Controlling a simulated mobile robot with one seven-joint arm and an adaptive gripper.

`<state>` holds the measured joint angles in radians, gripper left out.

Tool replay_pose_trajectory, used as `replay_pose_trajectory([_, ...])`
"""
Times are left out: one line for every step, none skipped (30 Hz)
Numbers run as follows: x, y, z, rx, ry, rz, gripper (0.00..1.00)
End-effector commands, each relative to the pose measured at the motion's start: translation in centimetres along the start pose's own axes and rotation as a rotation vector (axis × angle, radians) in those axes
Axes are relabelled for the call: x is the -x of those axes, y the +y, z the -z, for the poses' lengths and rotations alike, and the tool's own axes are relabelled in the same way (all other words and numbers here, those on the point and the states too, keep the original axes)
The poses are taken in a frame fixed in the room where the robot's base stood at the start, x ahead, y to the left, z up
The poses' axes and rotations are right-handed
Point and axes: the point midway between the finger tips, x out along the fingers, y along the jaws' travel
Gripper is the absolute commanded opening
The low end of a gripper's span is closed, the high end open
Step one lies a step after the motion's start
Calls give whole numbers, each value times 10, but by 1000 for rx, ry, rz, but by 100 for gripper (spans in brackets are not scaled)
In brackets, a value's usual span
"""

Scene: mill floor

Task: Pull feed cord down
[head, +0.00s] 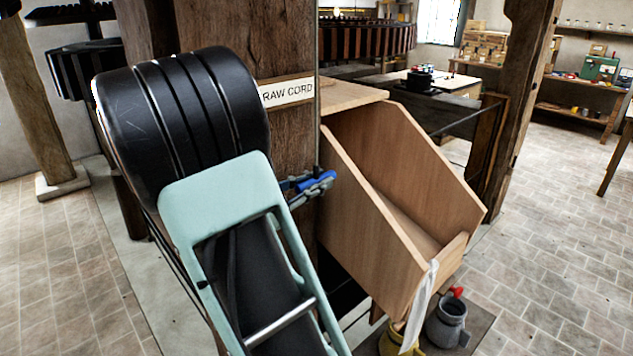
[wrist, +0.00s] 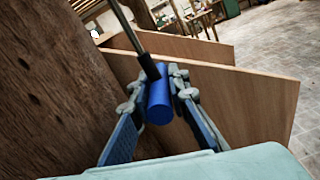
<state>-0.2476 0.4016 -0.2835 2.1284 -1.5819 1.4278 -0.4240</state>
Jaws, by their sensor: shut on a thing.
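The feed cord (wrist: 126,26) comes down from the top of the wrist view, through a black fitting, to a blue cylindrical handle (wrist: 158,103). My gripper (wrist: 158,84) is shut on this handle, with one finger on each side of it. In the head view my gripper (head: 317,182) shows beside the wooden post, below a sign (head: 287,92) whose visible letters read "RAW CORD". The cord shows there as a thin upright line (head: 318,120). My arm hides the sign's left end and much of the post.
A wooden chute (head: 372,215) stands close to the right of my gripper. A white cloth (head: 421,300) hangs at its lower end, above a grey jug (head: 446,322) and a yellow jug (head: 398,340). The wooden post (head: 292,135) is close on the left. Brick floor lies open at right.

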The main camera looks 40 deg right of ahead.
Motion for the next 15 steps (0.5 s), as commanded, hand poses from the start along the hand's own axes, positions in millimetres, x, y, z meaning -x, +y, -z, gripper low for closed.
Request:
replay_pose_trajectory([0, 0, 0, 0, 0, 0, 0])
replay_pose_trajectory([0, 0, 0, 0, 0, 0, 0])
replay_pose_trajectory([0, 0, 1, 0, 0, 0, 0])
replay_pose_trajectory([0, 0, 3, 0, 0, 0, 0])
replay_pose_trajectory([0, -1, 5, 1, 0, 0, 0])
replay_pose_trajectory([0, -2, 9, 2, 0, 0, 0])
replay_pose_trajectory([0, -2, 13, 2, 0, 0, 0])
replay_pose_trajectory([0, -3, 17, 2, 0, 0, 0])
replay_pose_trajectory([0, -5, 24, 2, 0, 0, 0])
replay_pose_trajectory([0, -6, 30, 2, 0, 0, 0])
replay_pose_trajectory([0, -7, 36, 3, 0, 0, 0])
replay_pose_trajectory([0, -9, 45, 4, 0, 0, 0])
replay_pose_trajectory([0, -10, 51, 3, 0, 0, 0])
replay_pose_trajectory([0, -11, 57, 3, 0, -1, 0])
replay_pose_trajectory([0, -12, 64, 4, 1, -1, 0])
